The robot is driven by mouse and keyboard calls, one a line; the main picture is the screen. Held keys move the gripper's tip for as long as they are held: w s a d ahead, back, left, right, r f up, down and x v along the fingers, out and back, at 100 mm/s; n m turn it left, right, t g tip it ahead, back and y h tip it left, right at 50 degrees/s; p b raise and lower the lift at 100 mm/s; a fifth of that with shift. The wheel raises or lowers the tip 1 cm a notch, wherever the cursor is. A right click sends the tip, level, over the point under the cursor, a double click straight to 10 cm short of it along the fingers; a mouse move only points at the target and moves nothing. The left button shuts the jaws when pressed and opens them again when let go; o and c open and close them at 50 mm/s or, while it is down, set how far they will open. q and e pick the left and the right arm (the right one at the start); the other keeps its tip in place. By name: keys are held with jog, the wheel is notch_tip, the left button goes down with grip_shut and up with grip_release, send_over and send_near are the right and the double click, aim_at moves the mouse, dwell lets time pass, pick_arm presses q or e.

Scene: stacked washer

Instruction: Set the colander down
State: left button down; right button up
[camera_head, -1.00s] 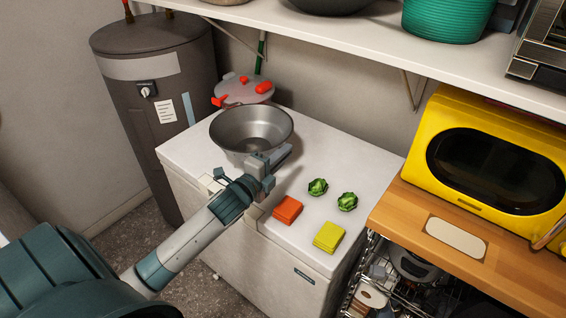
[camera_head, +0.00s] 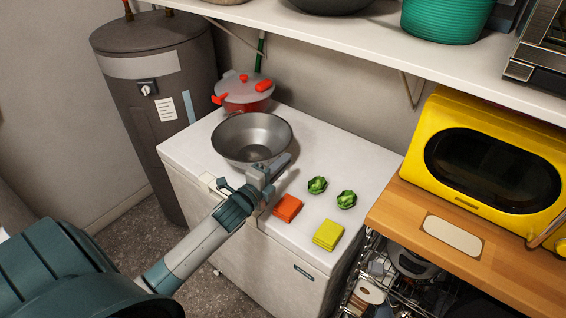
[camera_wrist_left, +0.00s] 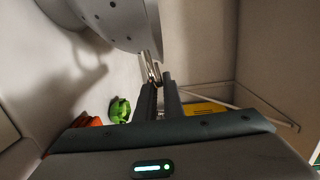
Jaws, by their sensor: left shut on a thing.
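The colander (camera_head: 250,136) is a grey metal bowl over the back left part of the white freezer-like chest (camera_head: 340,160). It looks about upright. My left gripper (camera_head: 272,170) is at the colander's near right side and is shut on it. In the left wrist view the colander (camera_wrist_left: 118,22) shows its holes, and a thin metal piece runs from it to between the gripper fingers (camera_wrist_left: 158,80). I cannot tell whether its base touches the chest's top. My right gripper is not in view.
Two green vegetables (camera_head: 332,192), an orange block (camera_head: 288,207) and a yellow block (camera_head: 328,235) lie to the right. A shelf (camera_head: 380,55) overhangs the back. The chest's top right of the colander is partly clear.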

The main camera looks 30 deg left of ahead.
pick_arm(q)
jog(key=c, duration=1.9)
grip_release()
jog(key=shift+o, duration=0.2)
jog(key=shift+s, duration=0.1)
jog(key=s+b, duration=0.3)
jog(key=s, duration=0.8)
jog(key=shift+s+r+b, duration=0.3)
jog(key=shift+s+r, duration=0.05)
jog(key=shift+s, duration=0.05)
